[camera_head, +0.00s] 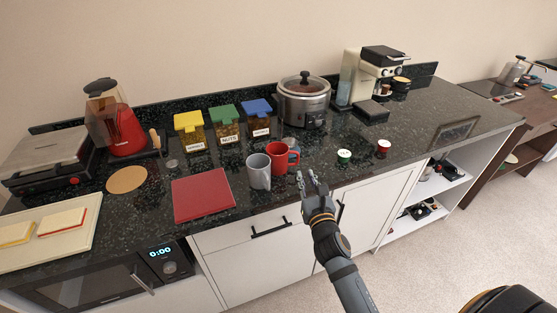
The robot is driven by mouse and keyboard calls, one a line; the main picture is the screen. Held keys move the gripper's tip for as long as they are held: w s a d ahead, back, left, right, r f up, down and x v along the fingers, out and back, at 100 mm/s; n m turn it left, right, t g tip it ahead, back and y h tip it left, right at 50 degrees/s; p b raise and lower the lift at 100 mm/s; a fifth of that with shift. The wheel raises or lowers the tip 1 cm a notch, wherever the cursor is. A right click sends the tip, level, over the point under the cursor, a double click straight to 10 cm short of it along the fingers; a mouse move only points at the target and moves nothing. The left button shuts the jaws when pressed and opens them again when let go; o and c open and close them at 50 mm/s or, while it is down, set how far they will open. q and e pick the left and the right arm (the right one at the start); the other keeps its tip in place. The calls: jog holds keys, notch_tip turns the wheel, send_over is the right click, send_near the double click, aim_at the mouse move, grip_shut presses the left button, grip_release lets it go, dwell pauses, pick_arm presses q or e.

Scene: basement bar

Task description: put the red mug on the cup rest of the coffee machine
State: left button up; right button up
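The red mug (279,160) stands upright on the black speckled counter near its front edge, right beside a grey mug (258,172). Its handle is toward the right. The coffee machine (368,77) stands at the back right of the counter, and its cup rest (371,111) is the low dark platform at its front. My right gripper (306,174) is in front and to the right of the red mug, at the counter's front edge. Its fingers are apart with nothing between them. My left gripper is not in view.
A slow cooker (303,103) and lidded jars (227,124) stand behind the mugs. A red board (203,193) lies to the left. Small pods (344,155) and (383,148) are to the right. The counter (430,115) right of the machine is largely clear.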

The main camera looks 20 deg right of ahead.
aim_at(298, 159)
jog(key=w, duration=0.3)
jog(key=w+d, duration=0.1)
jog(key=w, duration=0.1)
jog(key=shift+w+d+f, duration=0.1)
jog(key=shift+w+d, duration=0.05)
jog(key=shift+w, duration=0.8)
jog(key=shift+w+d+f, duration=0.1)
jog(key=shift+w, duration=0.8)
jog(key=shift+w+d+f, duration=0.1)
jog(key=shift+w+d, duration=0.05)
jog(key=shift+w, duration=0.8)
jog(key=shift+s+r, duration=0.1)
jog(key=shift+s, duration=0.05)
jog(key=shift+c, duration=0.2)
grip_shut()
